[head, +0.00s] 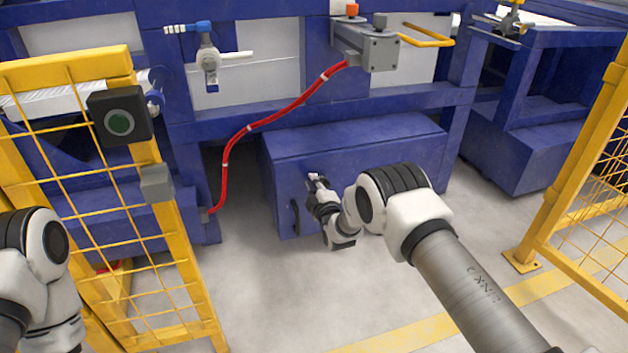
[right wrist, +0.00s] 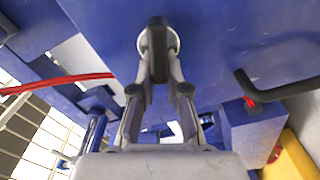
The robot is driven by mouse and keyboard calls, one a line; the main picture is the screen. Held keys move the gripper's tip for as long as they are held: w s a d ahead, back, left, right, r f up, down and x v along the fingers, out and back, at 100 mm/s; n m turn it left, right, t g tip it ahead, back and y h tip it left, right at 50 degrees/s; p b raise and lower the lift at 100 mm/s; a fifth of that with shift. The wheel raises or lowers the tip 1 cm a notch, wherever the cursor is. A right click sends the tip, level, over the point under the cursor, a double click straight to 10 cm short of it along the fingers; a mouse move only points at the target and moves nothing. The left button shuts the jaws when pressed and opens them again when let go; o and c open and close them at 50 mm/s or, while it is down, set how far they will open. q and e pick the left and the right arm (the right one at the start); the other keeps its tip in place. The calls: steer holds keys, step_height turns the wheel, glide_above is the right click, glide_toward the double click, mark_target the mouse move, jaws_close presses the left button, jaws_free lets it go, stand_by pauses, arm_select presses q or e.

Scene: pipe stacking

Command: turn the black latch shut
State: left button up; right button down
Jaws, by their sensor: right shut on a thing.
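The black latch (right wrist: 157,36) shows in the right wrist view on a round pale base on a blue face. It stands out between the two fingers of my right gripper (right wrist: 158,66), which is shut on it. In the head view my right gripper (head: 317,181) is at the front of the blue cabinet (head: 375,175), near its upper left part. The latch is too small or hidden there to make out. My left arm shows at the left edge of the head view, but its gripper is out of view.
A dark bar handle (head: 294,217) sits on the cabinet front below the gripper; it also shows in the right wrist view (right wrist: 270,92). A red hose (head: 245,133) runs to the left. Yellow mesh fences (head: 185,255) stand on both sides. Floor before the cabinet is clear.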

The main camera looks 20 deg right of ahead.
steer(key=shift+d+f+n, duration=0.2)
steer(key=shift+f+n, duration=0.15)
steer(key=shift+n, duration=0.6)
steer(key=shift+d+f+n, duration=0.15)
steer(key=shift+f+n, duration=0.15)
steer(key=shift+n, duration=0.65)
steer(key=c, duration=1.3)
jaws_free()
steer(key=shift+o, duration=0.7)
steer(key=shift+d, duration=0.2)
steer(key=shift+a+r, duration=0.1)
steer(key=shift+a, duration=0.15)
